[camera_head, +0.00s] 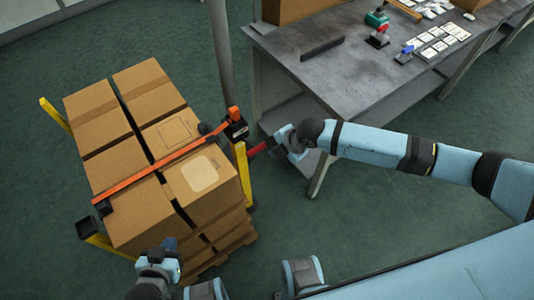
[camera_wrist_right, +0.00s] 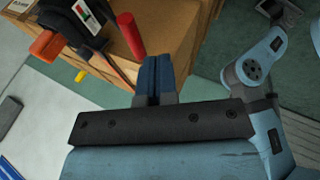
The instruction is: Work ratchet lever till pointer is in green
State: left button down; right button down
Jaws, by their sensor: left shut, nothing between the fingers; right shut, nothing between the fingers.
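The ratchet (camera_head: 236,129) is a dark block with orange parts at the right end of the orange strap (camera_head: 165,168) across the boxes. Its red lever handle (camera_head: 257,149) sticks out to the right; in the right wrist view the handle (camera_wrist_right: 131,35) lies just left of my fingertips. A small gauge (camera_wrist_right: 92,14) with white, green and red shows on the dark body; its pointer is too small to read. My right gripper (camera_wrist_right: 154,60) is shut and empty beside the handle; I cannot tell whether they touch. My left gripper (camera_head: 170,244) is shut and empty at the stack's front.
Cardboard boxes (camera_head: 95,112) are stacked on a wooden pallet (camera_head: 240,243) between yellow posts (camera_head: 243,175). A grey pole (camera_head: 220,50) stands behind. A grey workbench (camera_head: 340,70) with small tools and cards is at the upper right. Green floor is clear at the left.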

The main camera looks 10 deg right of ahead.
jog(key=v, duration=0.3)
jog(key=shift+s, duration=0.1)
jog(key=shift+f, duration=0.1)
dwell(0.7)
jog(key=s+a+r+m+t+y+p, duration=0.3)
jog(key=s+a+m+p, duration=0.1)
jog(key=s+a+m, duration=0.35)
jog(key=s+d+m+t+h+p, duration=0.3)
jog(key=s+d+m+t+h, duration=0.1)
jog(key=s+d+m, duration=0.6)
jog(key=d+f+m+h, duration=0.1)
jog(key=m, duration=0.2)
jog(key=shift+s+d, duration=0.25)
jog(key=shift+d, duration=0.15)
jog(key=shift+m, duration=0.25)
